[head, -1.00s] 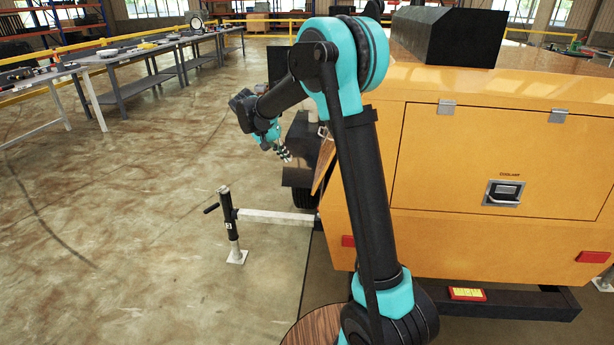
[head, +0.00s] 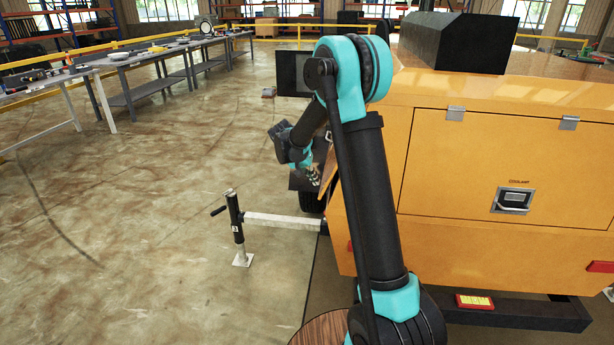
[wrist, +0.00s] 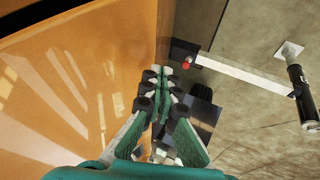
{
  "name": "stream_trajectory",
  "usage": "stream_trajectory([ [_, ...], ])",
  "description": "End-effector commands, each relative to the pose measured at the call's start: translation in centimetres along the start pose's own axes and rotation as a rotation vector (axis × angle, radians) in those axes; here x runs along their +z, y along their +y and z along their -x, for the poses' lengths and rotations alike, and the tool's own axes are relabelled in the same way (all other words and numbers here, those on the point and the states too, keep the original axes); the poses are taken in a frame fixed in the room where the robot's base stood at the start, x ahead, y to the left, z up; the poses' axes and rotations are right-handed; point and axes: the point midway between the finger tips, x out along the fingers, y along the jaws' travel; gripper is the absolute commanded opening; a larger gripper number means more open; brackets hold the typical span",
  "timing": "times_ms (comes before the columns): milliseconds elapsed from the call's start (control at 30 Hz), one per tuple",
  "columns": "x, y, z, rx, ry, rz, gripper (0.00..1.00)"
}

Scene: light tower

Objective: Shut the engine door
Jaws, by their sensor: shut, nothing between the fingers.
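The light tower's orange body (head: 440,240) stands at right in the head view. A narrow slanted orange panel (head: 327,182), likely the engine door, juts out at its left side, mostly hidden behind my arm. My gripper (head: 313,175) is beside this panel, low on its outer side. In the wrist view a large glossy orange surface (wrist: 70,75) fills the left, probably the same door. My gripper (wrist: 160,74) is shut and empty in front of its right edge. I cannot tell whether the fingers touch it.
A white outrigger bar (head: 283,220) with a black jack (head: 236,228) sticks out left of the tower, and also crosses the wrist view (wrist: 245,75). Work tables (head: 140,75) stand at far left. The floor between is clear.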

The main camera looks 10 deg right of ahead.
Motion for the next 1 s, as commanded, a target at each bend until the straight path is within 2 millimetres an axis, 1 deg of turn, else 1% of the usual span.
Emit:
stream_trajectory([
  [433, 0.1, 0.4, -0.4, 0.004, 0.001, 0.002, 0.0],
  [533, 0.2, 1.2, -1.4, 0.035, 0.006, 0.013, 0.0],
  [700, 0.6, 3.3, -3.3, 0.11, 0.016, 0.039, 0.0],
  [800, 0.7, 3.9, -3.7, 0.13, 0.019, 0.045, 0.0],
  [1000, 0.8, 4.1, -3.9, 0.134, 0.016, 0.044, 0.0],
])
